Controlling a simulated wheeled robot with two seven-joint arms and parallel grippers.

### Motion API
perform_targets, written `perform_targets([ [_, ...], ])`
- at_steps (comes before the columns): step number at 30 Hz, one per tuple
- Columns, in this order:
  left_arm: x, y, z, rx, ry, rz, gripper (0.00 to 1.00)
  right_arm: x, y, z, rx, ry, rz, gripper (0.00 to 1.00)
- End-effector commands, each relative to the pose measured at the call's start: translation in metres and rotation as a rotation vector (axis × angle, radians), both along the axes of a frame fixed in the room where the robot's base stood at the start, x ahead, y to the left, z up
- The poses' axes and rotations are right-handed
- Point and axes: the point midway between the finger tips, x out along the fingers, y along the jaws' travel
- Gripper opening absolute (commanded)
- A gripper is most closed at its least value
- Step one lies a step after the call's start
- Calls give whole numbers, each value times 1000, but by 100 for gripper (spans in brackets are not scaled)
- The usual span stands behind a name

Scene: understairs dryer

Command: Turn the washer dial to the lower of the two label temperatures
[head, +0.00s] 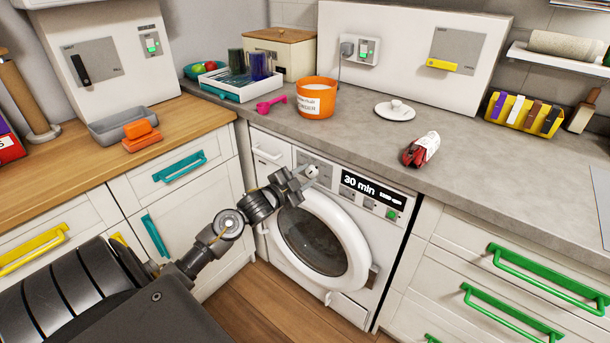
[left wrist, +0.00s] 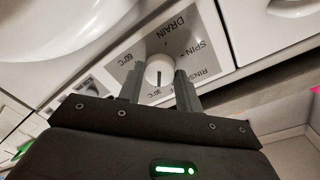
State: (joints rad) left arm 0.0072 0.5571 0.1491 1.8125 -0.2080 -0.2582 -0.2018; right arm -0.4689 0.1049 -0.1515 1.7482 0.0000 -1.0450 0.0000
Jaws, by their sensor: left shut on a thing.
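The washer (head: 319,237) stands under the grey counter, its display reading "30 min". Its round white dial (left wrist: 158,69) is on the left of the panel. Around it in the left wrist view I read 60°C, 30°C, DRAIN, SPIN and RINSE. A dark mark on the dial points toward the 30°C print. My left gripper (head: 308,173) is shut on the dial, one finger on each side; it also shows in the left wrist view (left wrist: 159,82). A small red and white item (head: 421,150) lies on the counter; its print is too small to read. My right gripper is out of view.
The round washer door (head: 315,243) is just below the dial. Green drawer handles (head: 545,277) stick out at right.

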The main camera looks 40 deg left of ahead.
Motion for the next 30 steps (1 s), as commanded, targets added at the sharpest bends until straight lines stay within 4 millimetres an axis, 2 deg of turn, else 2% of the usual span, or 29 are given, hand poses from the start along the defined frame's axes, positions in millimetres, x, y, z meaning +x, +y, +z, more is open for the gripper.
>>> perform_targets([
  [10, 0, -1, 0, 145, 3, -2, 12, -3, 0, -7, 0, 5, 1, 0],
  [26, 0, -1, 0, 173, 4, -2, 12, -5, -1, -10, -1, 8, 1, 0],
  [27, 0, -1, 0, 173, 4, -2, 36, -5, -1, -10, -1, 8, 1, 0],
  [30, 0, -1, 0, 172, 3, -1, 49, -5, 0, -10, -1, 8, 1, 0],
])
